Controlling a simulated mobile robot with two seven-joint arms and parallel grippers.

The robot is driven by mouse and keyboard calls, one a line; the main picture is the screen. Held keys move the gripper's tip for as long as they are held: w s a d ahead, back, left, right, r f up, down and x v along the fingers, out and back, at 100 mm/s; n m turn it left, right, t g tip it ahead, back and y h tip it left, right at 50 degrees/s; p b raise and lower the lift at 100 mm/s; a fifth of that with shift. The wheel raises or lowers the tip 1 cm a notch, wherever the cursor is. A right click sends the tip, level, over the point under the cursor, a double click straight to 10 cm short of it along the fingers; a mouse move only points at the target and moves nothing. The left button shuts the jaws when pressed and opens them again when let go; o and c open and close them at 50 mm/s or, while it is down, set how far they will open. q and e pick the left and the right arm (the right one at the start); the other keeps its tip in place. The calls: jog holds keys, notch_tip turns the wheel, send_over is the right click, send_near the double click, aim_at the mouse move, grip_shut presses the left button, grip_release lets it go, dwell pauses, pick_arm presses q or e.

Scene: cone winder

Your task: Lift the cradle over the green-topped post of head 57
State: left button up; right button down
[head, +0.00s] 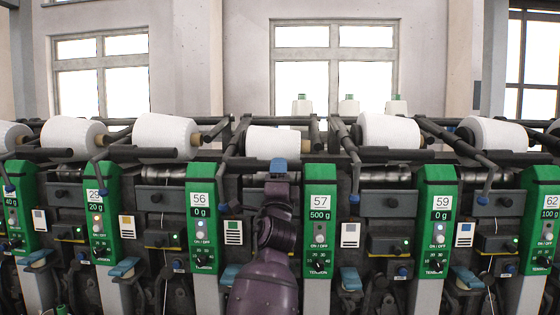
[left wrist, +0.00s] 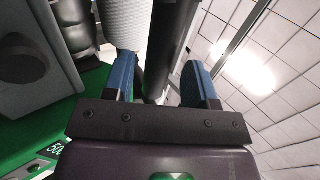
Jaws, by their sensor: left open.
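The green-topped post of head 57 (head: 320,215) stands just right of my left arm in the head view, its display reading 500 g. The white cone (head: 273,141) left of it sits between dark cradle arms (head: 316,133). My left gripper (head: 279,167) is in front of and just below this cone. In the left wrist view its blue fingers (left wrist: 158,80) are open and apart, with a dark bar (left wrist: 160,45) of the cradle running between and beyond them. I cannot tell whether they touch it. The white cone (left wrist: 127,22) shows beyond the left finger. My right gripper is not in view.
Neighbouring green posts 56 (head: 202,215) and 59 (head: 437,215) flank the spot. In the left wrist view a grey housing and knob (left wrist: 22,60) lie close at left.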

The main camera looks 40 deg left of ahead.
pick_arm(q)
jog(key=x, duration=0.4)
jog(key=shift+w+r, duration=0.15)
jog(key=shift+r, duration=0.1)
grip_shut()
